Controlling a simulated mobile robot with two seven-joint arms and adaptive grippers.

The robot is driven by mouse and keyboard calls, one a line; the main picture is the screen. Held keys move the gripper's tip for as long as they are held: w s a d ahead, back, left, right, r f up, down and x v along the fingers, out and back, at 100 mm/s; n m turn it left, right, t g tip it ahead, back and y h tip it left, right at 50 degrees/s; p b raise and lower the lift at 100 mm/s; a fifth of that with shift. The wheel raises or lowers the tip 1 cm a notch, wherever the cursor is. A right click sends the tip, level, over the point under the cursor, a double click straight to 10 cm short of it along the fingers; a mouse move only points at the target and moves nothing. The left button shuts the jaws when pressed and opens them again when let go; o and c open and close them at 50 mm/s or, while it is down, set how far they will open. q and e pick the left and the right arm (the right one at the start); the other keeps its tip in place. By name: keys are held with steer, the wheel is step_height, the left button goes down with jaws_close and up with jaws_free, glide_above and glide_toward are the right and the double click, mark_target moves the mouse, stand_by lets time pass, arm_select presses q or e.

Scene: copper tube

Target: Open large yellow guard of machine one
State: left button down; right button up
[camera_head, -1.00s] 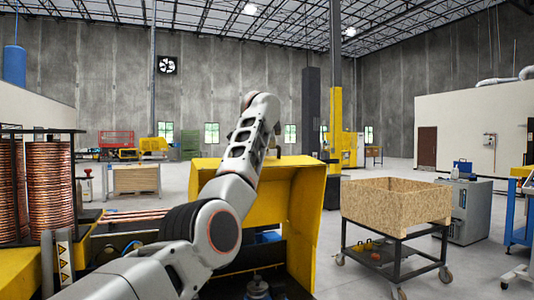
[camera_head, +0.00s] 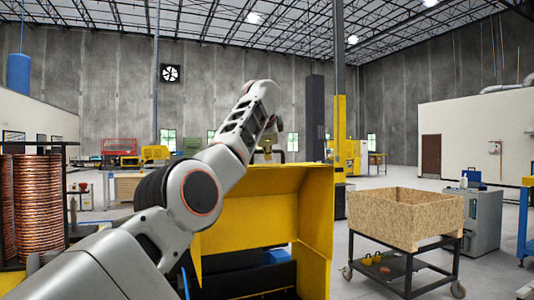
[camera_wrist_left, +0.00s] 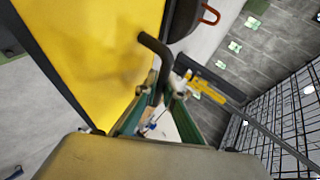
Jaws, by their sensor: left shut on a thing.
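The large yellow guard (camera_head: 262,205) of machine one stands in the middle of the head view, a broad panel with side walls above a dark machine opening. In the left wrist view its yellow face (camera_wrist_left: 95,45) fills the upper left. A bent black handle (camera_wrist_left: 153,43) sticks out beside that face. My left gripper (camera_wrist_left: 164,98) is shut on the handle; its green-edged fingers lie on both sides of the handle's lower part. My right gripper is not in view.
Copper coils (camera_head: 38,195) stand at the left. A wooden box (camera_head: 405,218) on a wheeled cart is to the right of the guard, with open floor between. A grey cabinet (camera_head: 478,218) stands behind it. A yellow post (camera_head: 340,130) rises behind the guard.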

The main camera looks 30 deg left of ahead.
arm_select(q)
steer(key=shift+f, duration=0.1)
steer(key=c, duration=2.1)
jaws_free()
steer(key=shift+a, duration=0.1)
steer(key=shift+c, duration=0.2)
steer(key=shift+v, duration=0.85)
steer(key=v, duration=1)
steer(key=shift+s, duration=0.1)
